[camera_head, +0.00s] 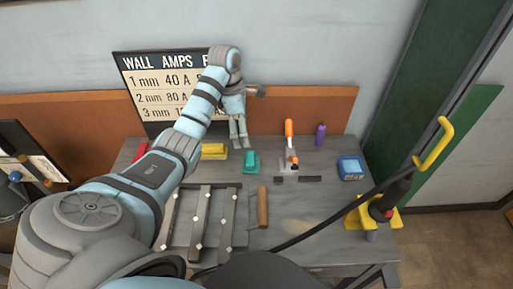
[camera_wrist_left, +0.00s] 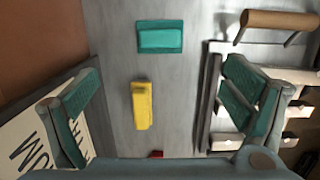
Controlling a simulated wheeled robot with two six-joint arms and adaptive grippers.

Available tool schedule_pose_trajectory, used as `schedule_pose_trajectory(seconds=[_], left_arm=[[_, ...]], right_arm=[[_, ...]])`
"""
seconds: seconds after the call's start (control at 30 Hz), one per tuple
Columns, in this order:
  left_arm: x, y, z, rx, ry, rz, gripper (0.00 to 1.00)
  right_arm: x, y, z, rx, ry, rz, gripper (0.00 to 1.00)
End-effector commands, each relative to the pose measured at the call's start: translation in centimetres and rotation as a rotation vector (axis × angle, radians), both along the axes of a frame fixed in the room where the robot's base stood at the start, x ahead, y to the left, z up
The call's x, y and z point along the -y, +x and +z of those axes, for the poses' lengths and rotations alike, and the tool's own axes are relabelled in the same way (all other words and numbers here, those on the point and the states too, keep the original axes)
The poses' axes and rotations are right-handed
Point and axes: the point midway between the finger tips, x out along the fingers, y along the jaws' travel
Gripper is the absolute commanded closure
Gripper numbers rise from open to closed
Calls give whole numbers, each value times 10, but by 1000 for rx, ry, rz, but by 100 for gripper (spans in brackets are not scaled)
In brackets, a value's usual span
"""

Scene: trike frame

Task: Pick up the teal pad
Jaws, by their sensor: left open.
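The teal pad (camera_head: 251,161) lies on the grey workbench (camera_head: 330,210), right of a yellow block. In the left wrist view the teal pad (camera_wrist_left: 160,37) is a flat rectangle near the top centre, apart from the fingers. My left gripper (camera_head: 239,134) is open and empty, pointing down above the back of the bench, near the pad. In the left wrist view its two fingers (camera_wrist_left: 158,100) are spread wide, with the yellow block seen between them. My right gripper is not in view.
The yellow block (camera_head: 214,151) and a red object (camera_head: 141,151) lie left of the pad. A dark frame (camera_head: 200,220) and a wooden-handled tool (camera_head: 262,207) lie in front. An orange-handled clamp (camera_head: 289,150), purple bottle (camera_head: 320,134) and blue box (camera_head: 350,168) stand to the right.

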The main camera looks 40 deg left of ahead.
Motion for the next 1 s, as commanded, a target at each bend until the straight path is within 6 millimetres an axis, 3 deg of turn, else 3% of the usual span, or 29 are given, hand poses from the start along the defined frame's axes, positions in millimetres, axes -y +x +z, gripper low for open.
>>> schedule_pose_trajectory(seconds=[0.3, 0.4, 0.57, 0.8, 1.0], left_arm=[[7, 5, -74, 0, -1, 1, 6], [9, 7, -90, 0, -1, 1, 6], [13, 10, -104, 1, -1, -1, 6], [17, 13, -141, -2, -1, 1, 6], [17, 14, -140, -1, -1, 0, 7]], right_arm=[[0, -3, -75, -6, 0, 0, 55], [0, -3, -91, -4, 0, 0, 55], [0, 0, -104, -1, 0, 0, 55], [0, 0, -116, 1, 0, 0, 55], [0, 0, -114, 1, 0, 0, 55]])
